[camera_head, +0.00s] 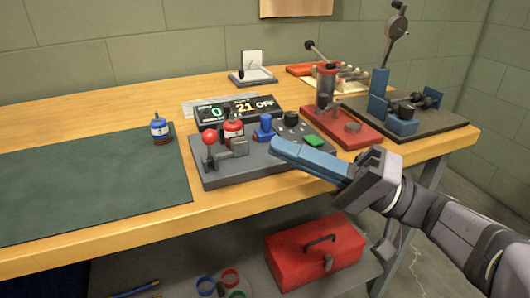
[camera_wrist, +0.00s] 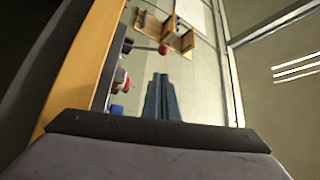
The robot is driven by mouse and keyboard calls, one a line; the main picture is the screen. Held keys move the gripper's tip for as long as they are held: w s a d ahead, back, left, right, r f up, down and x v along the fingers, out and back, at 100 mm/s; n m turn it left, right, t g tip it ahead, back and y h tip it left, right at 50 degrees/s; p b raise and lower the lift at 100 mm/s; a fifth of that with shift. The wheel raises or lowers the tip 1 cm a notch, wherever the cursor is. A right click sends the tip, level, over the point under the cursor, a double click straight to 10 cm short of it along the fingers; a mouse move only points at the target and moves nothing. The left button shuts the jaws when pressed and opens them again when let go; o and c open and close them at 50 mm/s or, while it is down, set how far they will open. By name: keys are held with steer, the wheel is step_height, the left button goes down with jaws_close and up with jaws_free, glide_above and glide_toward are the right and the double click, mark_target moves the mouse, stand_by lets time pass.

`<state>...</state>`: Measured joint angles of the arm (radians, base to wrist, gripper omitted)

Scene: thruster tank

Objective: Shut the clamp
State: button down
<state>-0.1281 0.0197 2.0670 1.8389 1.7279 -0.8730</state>
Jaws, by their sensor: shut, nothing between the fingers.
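The clamp, with a red ball knob (camera_head: 209,137) on a short upright lever, stands at the left of the dark grey test station (camera_head: 225,175). Its grey body (camera_head: 238,148) sits just right of the lever, beside a red-bodied thruster (camera_head: 233,128). The knob also shows in the wrist view (camera_wrist: 164,49). My gripper (camera_head: 278,148) has its blue fingers together and empty. It is above the station's right front part, right of the clamp and apart from it. The closed fingers also show in the wrist view (camera_wrist: 160,80). Whether the clamp arm presses on the thruster cannot be told.
The station carries a display (camera_head: 237,108), a blue part (camera_head: 265,128), a black knob (camera_head: 291,118) and a green button (camera_head: 314,141). A blue thruster (camera_head: 160,132) stands on the green mat (camera_head: 90,180). A red-based fixture (camera_head: 352,127) is at the right.

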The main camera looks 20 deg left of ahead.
steer(key=shift+v, duration=0.85)
steer(key=s+a+f+g+h+p, duration=0.1)
steer(key=s+a+f+m+h+p, duration=0.1)
steer(key=s+p, duration=0.1)
steer(key=s+a+f+m+g+h+p, duration=0.1)
steer(key=s+f+h+p, duration=0.1)
steer(key=shift+s+f+g, duration=0.1)
steer(key=shift+f+g, duration=0.05)
steer(key=shift+g, duration=0.15)
steer(key=s+d+f+m+t+h+b, duration=0.1)
steer(key=d+f+m+h, duration=0.15)
steer(key=f, duration=0.55)
steer(key=s+d+f+m+t+h, duration=0.1)
steer(key=d+f+h, duration=0.15)
steer(key=f, duration=0.45)
steer(key=d+f+t+h, duration=0.2)
steer(key=d+f+h, duration=0.4)
steer(key=d+f, duration=0.45)
steer(key=d+f+t+h, duration=0.1)
steer(key=d+f+h, duration=0.6)
steer(key=d, duration=0.6)
step_height(320, 180, up, 37)
steer(key=p, duration=3.7)
steer(key=shift+d+t+y, duration=0.3)
steer(key=shift+d, duration=0.05)
